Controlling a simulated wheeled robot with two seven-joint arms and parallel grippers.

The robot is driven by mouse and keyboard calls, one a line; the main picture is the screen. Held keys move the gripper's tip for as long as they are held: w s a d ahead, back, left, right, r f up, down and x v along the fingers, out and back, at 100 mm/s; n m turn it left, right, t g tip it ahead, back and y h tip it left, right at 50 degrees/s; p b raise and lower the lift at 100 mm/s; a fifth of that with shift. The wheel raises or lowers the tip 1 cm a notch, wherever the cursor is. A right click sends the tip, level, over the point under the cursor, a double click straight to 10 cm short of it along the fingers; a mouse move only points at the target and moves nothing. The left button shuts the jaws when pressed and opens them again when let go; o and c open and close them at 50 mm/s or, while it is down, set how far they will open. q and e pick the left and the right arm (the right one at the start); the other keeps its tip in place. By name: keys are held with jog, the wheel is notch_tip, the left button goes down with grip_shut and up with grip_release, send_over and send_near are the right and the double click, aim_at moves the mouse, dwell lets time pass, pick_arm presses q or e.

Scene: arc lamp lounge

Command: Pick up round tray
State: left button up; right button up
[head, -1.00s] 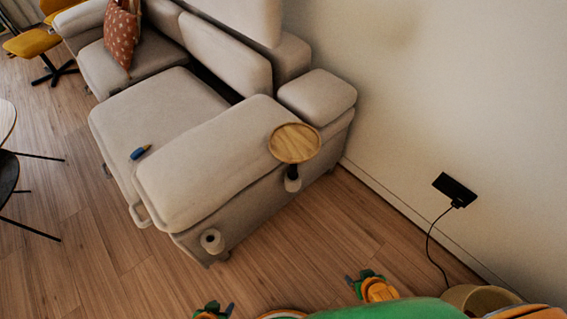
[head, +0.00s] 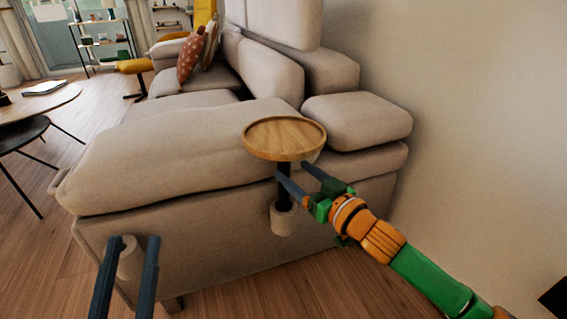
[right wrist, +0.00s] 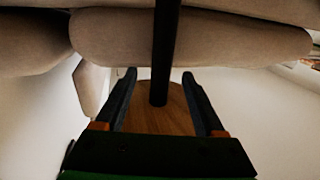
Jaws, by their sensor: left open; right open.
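The round tray (head: 285,137) is a wooden disc with a low rim, level at the sofa's near end. A dark post (head: 284,182) carries it, rising from a pale cylindrical holder (head: 284,217) on the sofa's side. My right gripper (head: 292,170) is open just below the tray, its fingers pointing at the post. In the right wrist view, the post (right wrist: 165,50) and the tray's wood (right wrist: 178,118) show between the open fingers (right wrist: 157,73); I cannot tell whether they touch. My left gripper (head: 134,240) is open and empty, low at the left, before the sofa's side.
The beige sofa (head: 190,150) fills the middle, directly behind the tray post. A plain wall (head: 480,120) closes off the right. A second pale holder (head: 129,262) is partly behind my left gripper. A round table (head: 45,103) stands at the left, with open floor near it.

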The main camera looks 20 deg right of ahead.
aim_at(288, 166)
jog(key=x, duration=0.3)
jog(key=shift+w+a+r, duration=0.1)
jog(key=shift+a, duration=0.05)
pick_arm(q)
jog(key=s+r+t+h, duration=0.1)
jog(key=r, duration=0.1)
jog(key=s+r+t, duration=0.1)
jog(key=s+r, duration=0.1)
jog(key=shift+s+r+m+t+h, duration=0.1)
jog(key=shift+s+m+t+h, duration=0.15)
jog(key=shift+m+t+h, duration=0.15)
pick_arm(e)
grip_shut()
dwell(0.5)
